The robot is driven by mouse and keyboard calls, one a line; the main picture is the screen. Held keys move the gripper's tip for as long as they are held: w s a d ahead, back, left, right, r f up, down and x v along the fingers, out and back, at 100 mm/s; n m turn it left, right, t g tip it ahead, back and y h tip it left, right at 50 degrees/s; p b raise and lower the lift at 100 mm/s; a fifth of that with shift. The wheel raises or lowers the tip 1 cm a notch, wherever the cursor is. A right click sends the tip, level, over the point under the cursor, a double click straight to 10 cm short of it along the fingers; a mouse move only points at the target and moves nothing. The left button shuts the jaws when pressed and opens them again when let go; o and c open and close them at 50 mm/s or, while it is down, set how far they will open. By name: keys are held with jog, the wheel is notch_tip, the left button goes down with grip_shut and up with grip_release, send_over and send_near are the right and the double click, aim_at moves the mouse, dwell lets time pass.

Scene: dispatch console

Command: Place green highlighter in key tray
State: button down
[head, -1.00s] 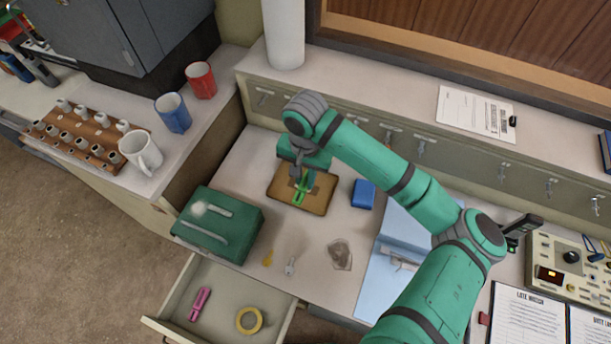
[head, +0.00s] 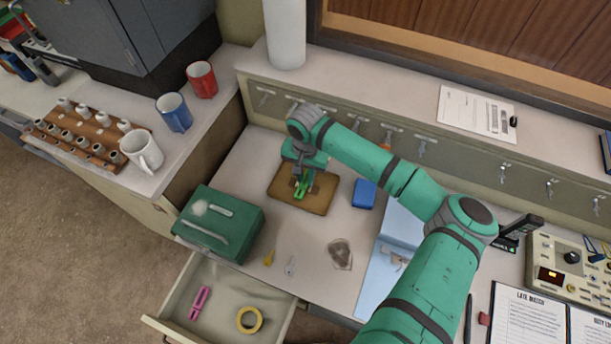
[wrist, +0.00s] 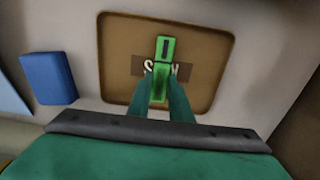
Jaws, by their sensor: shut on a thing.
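The green highlighter (wrist: 163,62) is between the fingertips of my gripper (wrist: 160,100), which is shut on it. In the wrist view it points away from the gripper, over the brown tray. The brown key tray (head: 322,200) lies flat on the desk and has a dark label, partly covered by the highlighter; the tray also shows in the wrist view (wrist: 115,40). In the head view my gripper (head: 300,183) is over the tray with the highlighter (head: 301,190). I cannot tell whether the highlighter touches the tray floor.
A blue box (head: 364,194) stands right of the tray, and a green case (head: 218,225) at its lower left. Keys (head: 290,265) and a clear bag (head: 340,254) lie in front. An open drawer (head: 180,325) holds a pink highlighter (head: 199,303) and yellow tape (head: 249,320).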

aim_at(305, 180)
jog(key=c, duration=1.6)
grip_release()
jog(key=shift+f, duration=0.15)
jog(key=shift+w+r, duration=0.1)
jog(key=shift+r, duration=0.2)
jog(key=r, duration=1.1)
jog(key=shift+s+r, duration=0.2)
jog(key=shift+r, duration=0.2)
jog(key=shift+w, duration=0.1)
